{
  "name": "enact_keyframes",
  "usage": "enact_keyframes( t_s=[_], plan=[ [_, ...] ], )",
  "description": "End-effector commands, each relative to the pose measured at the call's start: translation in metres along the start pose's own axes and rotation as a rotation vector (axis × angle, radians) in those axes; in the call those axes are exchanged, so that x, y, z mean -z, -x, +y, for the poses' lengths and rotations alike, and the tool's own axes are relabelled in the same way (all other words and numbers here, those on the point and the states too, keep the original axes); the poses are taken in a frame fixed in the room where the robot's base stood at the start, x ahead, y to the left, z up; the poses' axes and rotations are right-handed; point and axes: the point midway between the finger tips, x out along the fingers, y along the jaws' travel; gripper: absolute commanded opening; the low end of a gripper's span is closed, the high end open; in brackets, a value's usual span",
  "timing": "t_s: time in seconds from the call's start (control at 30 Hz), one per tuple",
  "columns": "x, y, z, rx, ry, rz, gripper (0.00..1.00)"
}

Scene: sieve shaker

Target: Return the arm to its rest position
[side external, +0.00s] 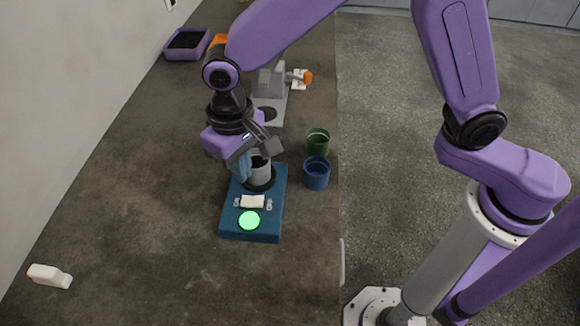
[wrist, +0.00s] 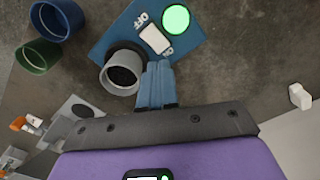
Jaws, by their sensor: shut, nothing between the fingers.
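My gripper (side external: 244,168) is low over the work table, beside the grey cup on the blue sieve shaker. In the wrist view its blue fingers (wrist: 156,75) are together with nothing between them. The sieve shaker (side external: 231,222) has a white switch (side external: 253,201) between two labels and a lit green button (side external: 249,220). The grey cup (side external: 259,172) stands upright on the shaker's round dark base and holds dark material, seen in the wrist view (wrist: 122,76). I cannot tell whether the fingers touch the cup.
A green cup (side external: 318,141) and a blue cup (side external: 316,174) stand right of the shaker. A grey device (side external: 270,83) stands behind, with an orange-capped item (side external: 305,77) beside it. A purple tray (side external: 185,47) is at the back left, a white bottle (side external: 49,276) at the front left.

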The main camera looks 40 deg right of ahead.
Motion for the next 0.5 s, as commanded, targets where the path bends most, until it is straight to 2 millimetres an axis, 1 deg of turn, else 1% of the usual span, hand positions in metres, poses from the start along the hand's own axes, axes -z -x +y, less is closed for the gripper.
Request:
enact_keyframes(
  t_s=[0.13,0.23,0.37,0.5],
  plan=[
    [-0.006,0.004,0.007,0.000,0.023,0.001,0.00],
    [-0.018,0.014,0.021,0.003,0.074,0.004,0.00],
    [-0.046,0.029,0.048,0.006,0.177,0.008,0.00],
    [-0.080,0.042,0.080,0.008,0.295,0.012,0.00]
  ],
)
